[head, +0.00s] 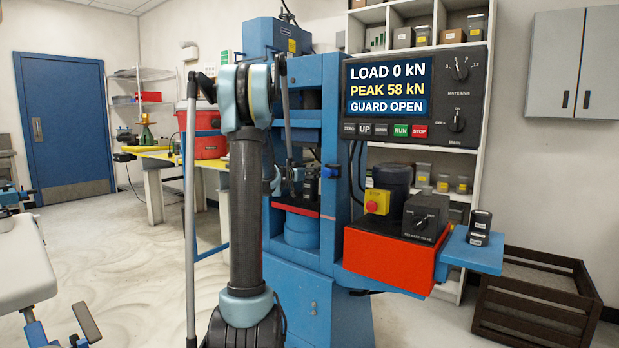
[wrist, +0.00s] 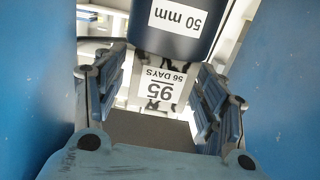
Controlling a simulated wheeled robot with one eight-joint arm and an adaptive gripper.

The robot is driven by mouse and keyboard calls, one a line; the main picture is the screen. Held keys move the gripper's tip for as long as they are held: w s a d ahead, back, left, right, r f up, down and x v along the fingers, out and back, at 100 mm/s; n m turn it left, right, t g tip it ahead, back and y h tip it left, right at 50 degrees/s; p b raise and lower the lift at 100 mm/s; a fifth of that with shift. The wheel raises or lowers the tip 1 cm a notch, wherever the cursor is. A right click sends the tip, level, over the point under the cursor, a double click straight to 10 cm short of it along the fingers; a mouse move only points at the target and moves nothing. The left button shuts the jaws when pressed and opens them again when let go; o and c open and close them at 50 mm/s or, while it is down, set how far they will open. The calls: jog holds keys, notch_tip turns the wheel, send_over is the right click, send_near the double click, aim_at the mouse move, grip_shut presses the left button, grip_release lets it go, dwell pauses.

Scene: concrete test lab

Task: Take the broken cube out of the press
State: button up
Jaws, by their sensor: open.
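The blue press (head: 335,125) stands in the middle of the head view, and its screen reads LOAD 0 kN, PEAK 58 kN, GUARD OPEN. In the wrist view the cube (wrist: 152,103) is pale, with a label reading 95 and 56 DAYS upside down. Dark irregular marks show around the label. My gripper (wrist: 158,68) is inside the press, open, one finger on each side of the cube, with gaps showing. A dark cylinder (wrist: 175,42) marked 50 mm is above the cube in the picture. In the head view my arm hides most of the opening and the cube.
Blue press walls (wrist: 288,90) flank my gripper closely on both sides. A red control box (head: 390,262) and blue side shelf (head: 482,255) stick out right of the press. A dark slatted crate (head: 535,318) stands on the floor at right. A yellow-topped bench (head: 165,155) is behind left.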

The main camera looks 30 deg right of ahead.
jog(key=shift+d, duration=0.15)
jog(key=shift+c, duration=0.6)
jog(key=c, duration=1.2)
jog(key=shift+r, duration=0.1)
